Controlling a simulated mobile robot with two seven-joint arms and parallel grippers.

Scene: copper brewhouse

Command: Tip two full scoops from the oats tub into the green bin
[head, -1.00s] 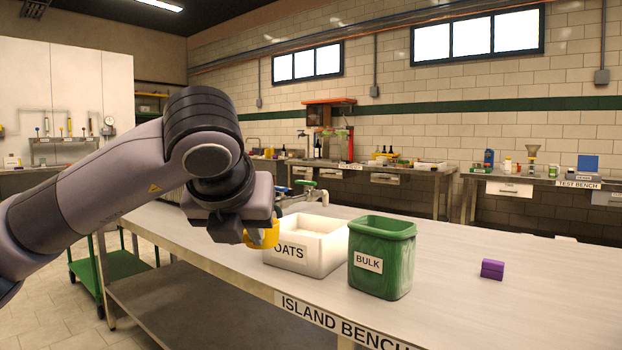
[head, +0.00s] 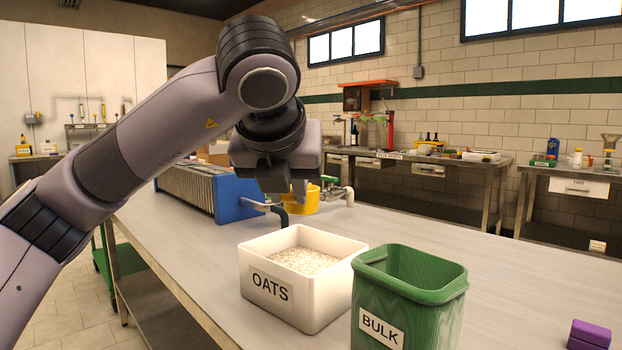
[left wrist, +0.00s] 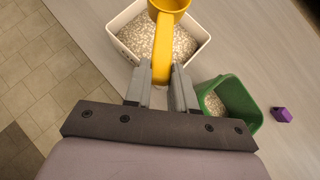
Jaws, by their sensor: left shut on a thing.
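My left gripper (head: 290,190) is shut on the handle of a yellow scoop (head: 308,200). The scoop also shows in the left wrist view (left wrist: 163,45), its bowl cut off by the top edge; the visible inside looks yellow, without clear oats. In that view it overlaps the white oats tub (left wrist: 118,20). In the head view the scoop shows above the far rim of the oats tub (head: 277,292), which holds pale oats. The green bin (head: 420,312), labelled BULK, stands right of the tub. The left wrist view shows pale flakes inside the green bin (left wrist: 243,101). My right gripper is out of view.
A purple block (head: 589,335) lies on the island bench (head: 480,260) right of the bin. A blue-ended plated unit (head: 232,200) with pipes stands behind the tub. The bench top between the bin and its far edge is clear.

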